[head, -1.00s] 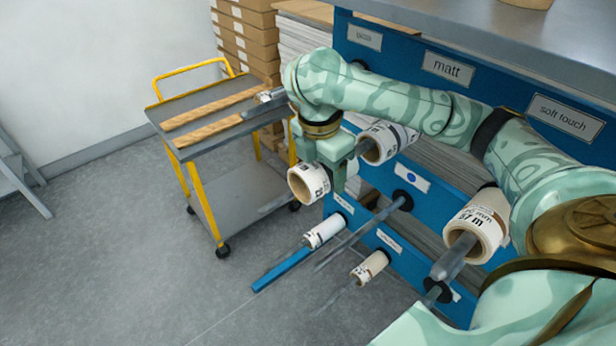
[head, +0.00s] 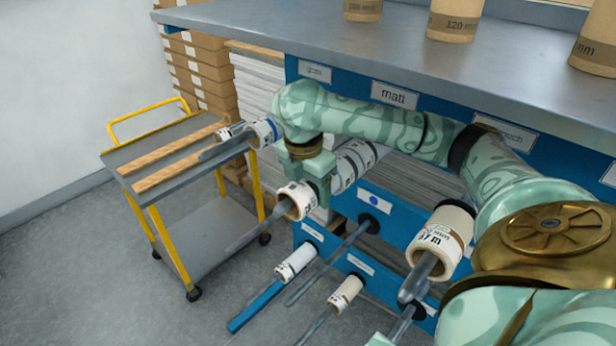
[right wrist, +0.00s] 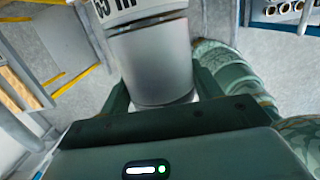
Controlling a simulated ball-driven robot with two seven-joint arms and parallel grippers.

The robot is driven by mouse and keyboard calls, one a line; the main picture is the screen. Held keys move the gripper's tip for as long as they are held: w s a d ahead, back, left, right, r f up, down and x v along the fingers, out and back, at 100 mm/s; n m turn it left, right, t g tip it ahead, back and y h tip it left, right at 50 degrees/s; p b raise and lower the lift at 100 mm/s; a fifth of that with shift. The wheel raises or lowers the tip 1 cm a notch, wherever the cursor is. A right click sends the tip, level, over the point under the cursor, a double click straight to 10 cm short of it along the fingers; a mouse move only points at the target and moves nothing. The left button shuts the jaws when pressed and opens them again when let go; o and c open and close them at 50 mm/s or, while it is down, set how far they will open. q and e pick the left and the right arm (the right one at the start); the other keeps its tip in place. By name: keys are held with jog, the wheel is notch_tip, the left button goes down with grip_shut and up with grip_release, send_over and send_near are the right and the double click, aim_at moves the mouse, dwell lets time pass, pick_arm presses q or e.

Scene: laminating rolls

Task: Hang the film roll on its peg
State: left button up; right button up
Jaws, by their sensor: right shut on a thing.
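The film roll (head: 297,201), white with a dark printed band and an open tan core, is held in my right gripper (head: 306,182), whose fingers are shut on it from above. A grey peg (head: 245,236) shows in line with its core and seems to pass through it; contact cannot be told. In the right wrist view the roll (right wrist: 160,62) fills the space between the fingers. Another white roll (head: 357,158) sits behind it along the same line, partly hidden by my arm. My left gripper is not in view.
An empty peg (head: 325,268) sticks out under a blue-dot label (head: 374,200). A yellow trolley (head: 190,225) stands at left. The grey worktop (head: 330,40) lies above.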

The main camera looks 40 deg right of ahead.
jog(key=o, duration=1.1)
